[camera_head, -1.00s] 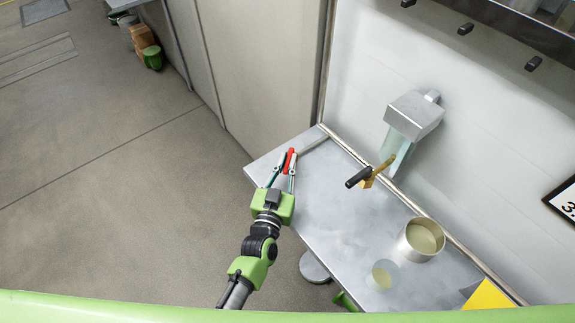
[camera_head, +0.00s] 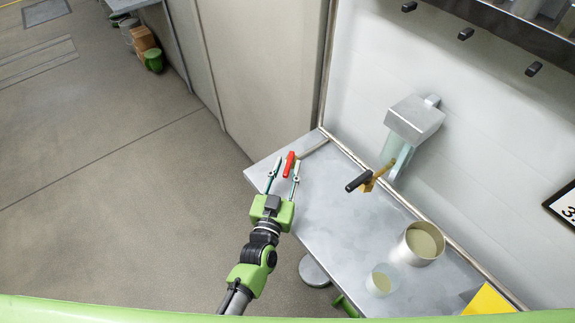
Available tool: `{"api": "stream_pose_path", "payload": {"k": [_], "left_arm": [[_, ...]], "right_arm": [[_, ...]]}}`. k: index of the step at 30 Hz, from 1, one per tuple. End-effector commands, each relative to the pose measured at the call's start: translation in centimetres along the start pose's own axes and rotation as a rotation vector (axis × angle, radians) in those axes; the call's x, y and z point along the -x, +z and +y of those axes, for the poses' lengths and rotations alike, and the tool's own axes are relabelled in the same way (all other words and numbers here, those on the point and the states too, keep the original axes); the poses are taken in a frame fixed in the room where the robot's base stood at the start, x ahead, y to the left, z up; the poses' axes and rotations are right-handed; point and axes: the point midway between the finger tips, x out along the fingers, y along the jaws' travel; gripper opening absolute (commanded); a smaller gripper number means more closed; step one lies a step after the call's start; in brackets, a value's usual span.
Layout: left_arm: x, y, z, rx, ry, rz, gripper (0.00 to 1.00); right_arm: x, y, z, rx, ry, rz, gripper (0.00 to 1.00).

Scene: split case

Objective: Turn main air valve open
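A red handle (camera_head: 290,164), which looks like the valve's lever, shows near the far left corner of the steel bench (camera_head: 335,215). Its mount and pivot are too small to make out. My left gripper (camera_head: 286,166) is open, with one finger on each side of the red handle. A gap shows between the fingers and the handle. My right gripper is not in view.
A grey wall dispenser (camera_head: 415,118) has a brass tap with a black handle (camera_head: 359,181) over the bench. A metal pot (camera_head: 421,243), a small clear cup (camera_head: 380,282) and a yellow item (camera_head: 489,300) stand at the right. A round stool (camera_head: 313,271) is below.

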Motion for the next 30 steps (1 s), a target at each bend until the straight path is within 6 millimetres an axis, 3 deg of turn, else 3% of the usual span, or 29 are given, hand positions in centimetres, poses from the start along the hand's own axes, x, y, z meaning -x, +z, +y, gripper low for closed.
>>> {"api": "stream_pose_path", "payload": {"k": [9, 15, 20, 28, 30], "left_arm": [[6.5, 0.2, 0.0, -0.001, 0.001, -0.004, 0.28], [9.8, 0.1, 0.0, 0.000, 0.001, -0.002, 0.28], [10.9, 0.0, 0.1, 0.000, 0.001, 0.001, 0.28], [11.1, -0.1, 0.0, 0.000, 0.001, 0.001, 0.28], [11.1, 0.0, -0.1, 0.004, 0.000, 0.001, 0.12]], "right_arm": [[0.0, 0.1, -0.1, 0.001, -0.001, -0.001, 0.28], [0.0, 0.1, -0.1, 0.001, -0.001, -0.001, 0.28], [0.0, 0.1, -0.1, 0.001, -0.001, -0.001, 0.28], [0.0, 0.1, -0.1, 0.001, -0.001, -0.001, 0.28], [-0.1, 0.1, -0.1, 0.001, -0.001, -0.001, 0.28]]}}
